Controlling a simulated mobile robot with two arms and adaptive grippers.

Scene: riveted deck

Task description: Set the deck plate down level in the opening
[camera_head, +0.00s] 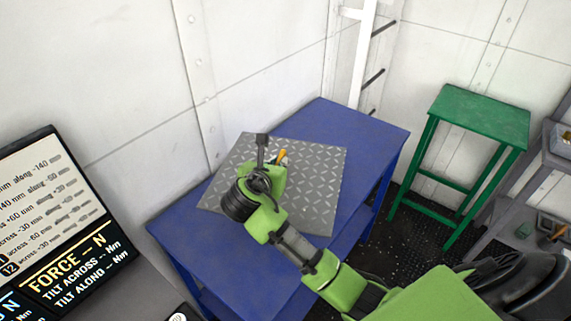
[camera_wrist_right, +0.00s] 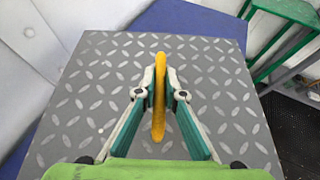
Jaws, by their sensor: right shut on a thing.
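The deck plate (camera_head: 318,180) is a grey square sheet with a raised diamond tread. It lies on, or just above, the blue table; I cannot tell if it touches. A yellow handle (camera_wrist_right: 158,118) stands up from the plate; its tip also shows orange in the head view (camera_head: 283,154). My right gripper (camera_wrist_right: 160,84) is shut on this handle, one finger on each side. In the head view its green and black arm hides part of the plate. No opening shows in either view. My left gripper is not in view.
The blue table (camera_head: 345,120) stands by white riveted walls, with bare top behind and in front of the plate. A green stool (camera_head: 480,112) and a grey shelf (camera_head: 560,143) are at the right. A screen (camera_head: 45,210) at the left shows force and tilt text with dashes.

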